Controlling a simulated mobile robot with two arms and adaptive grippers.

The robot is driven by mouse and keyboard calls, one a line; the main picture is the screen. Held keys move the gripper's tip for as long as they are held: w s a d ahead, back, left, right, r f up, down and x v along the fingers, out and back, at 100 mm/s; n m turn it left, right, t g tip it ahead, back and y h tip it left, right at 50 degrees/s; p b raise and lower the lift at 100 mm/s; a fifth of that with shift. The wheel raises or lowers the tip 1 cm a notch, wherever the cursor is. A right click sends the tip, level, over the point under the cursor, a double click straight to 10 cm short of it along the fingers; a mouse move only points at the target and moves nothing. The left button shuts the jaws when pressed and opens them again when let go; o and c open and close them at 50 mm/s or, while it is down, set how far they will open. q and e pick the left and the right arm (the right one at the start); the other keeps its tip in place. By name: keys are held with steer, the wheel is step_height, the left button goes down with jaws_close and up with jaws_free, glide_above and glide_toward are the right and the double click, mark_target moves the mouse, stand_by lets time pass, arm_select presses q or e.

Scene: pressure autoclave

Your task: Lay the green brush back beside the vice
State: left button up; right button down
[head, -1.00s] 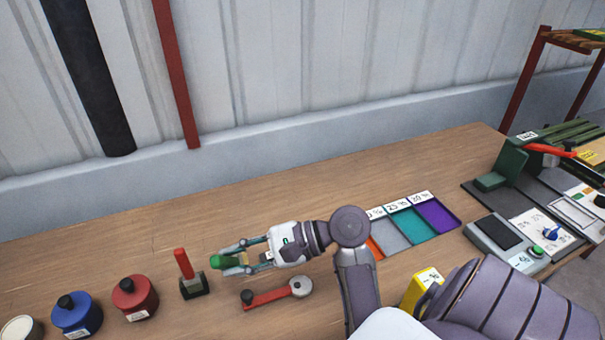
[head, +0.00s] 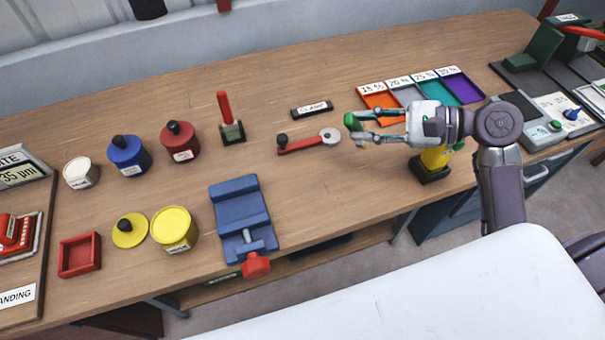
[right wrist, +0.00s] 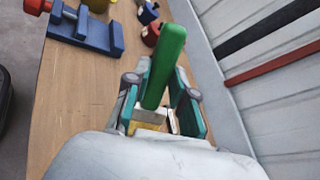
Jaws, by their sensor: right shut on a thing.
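The green brush (head: 353,121) is held in my right gripper (head: 366,130), above the bench at the right of the middle. In the right wrist view the brush's green handle (right wrist: 167,62) stands up between the two fingers, with a pale part at its lower end. My right gripper is shut on it. The blue vice (head: 240,212) with a red handle (head: 255,265) sits at the front edge of the bench, left of and nearer than the gripper. It also shows in the right wrist view (right wrist: 90,30). My left gripper is not in view.
A red lever (head: 305,142) and a black label plate (head: 312,109) lie left of my gripper. A yellow object (head: 435,160) stands below my right wrist. A yellow tin (head: 174,229) stands left of the vice. Bare bench lies right of the vice.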

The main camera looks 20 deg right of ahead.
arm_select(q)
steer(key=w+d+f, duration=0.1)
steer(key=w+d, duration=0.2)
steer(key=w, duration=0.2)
arm_select(e)
steer(key=shift+d+b, duration=0.35)
steer(key=shift+d, duration=0.2)
steer(key=shift+a+r, duration=0.15)
steer(key=shift+a, duration=0.15)
steer(key=x, duration=0.3)
steer(key=shift+w+d+p, duration=0.1)
steer(key=shift+p, duration=0.2)
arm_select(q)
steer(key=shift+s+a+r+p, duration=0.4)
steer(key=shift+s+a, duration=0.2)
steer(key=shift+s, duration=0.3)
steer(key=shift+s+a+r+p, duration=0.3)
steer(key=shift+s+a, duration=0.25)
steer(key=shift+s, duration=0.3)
arm_select(e)
steer(key=w+a+f, duration=0.5)
steer(key=a+f, duration=0.1)
steer(key=f, duration=0.4)
steer(key=shift+w+a, duration=0.2)
steer(key=shift+a, duration=0.1)
steer(key=c, duration=1)
jaws_free()
steer(key=shift+f, duration=0.1)
